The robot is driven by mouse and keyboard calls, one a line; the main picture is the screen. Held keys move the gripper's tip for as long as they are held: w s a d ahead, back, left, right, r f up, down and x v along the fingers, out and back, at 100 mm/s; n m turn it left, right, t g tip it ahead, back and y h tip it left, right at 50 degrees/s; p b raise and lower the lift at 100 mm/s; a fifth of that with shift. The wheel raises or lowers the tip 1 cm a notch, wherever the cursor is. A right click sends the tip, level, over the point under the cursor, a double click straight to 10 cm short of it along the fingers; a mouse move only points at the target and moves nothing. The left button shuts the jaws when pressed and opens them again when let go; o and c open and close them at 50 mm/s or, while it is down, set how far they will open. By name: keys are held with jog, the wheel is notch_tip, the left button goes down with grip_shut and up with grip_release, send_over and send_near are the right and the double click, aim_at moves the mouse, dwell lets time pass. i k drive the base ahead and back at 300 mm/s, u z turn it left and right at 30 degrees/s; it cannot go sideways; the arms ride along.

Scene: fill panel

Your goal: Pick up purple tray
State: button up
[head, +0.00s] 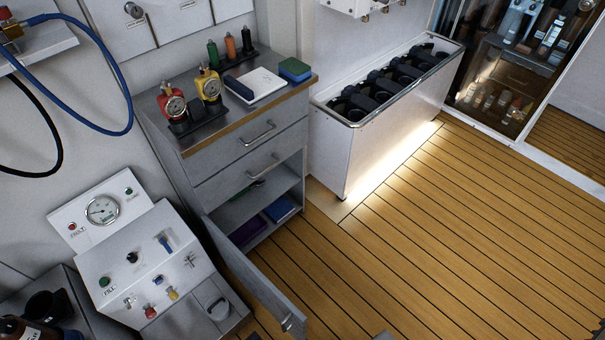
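The purple tray (246,232) lies low inside the grey cabinet, on its bottom shelf. It is dark and partly in shadow, and its near left part is hidden by the cabinet side and door. A blue tray or box (278,209) lies just to its right on the same shelf. The cabinet's lower door (262,292) stands open, swung out toward the bottom of the view.
The grey cabinet (228,152) carries gauges, bottles and a notebook on top. A fill panel (150,255) stands at the left. A white rack (383,110) with several dark wells stands right of the cabinet. The plank floor (450,240) is clear.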

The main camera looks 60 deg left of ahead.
aim_at(241, 237)
jog(key=u, duration=0.7)
jog(key=i, duration=2.2)
jog(key=u, duration=1.45)
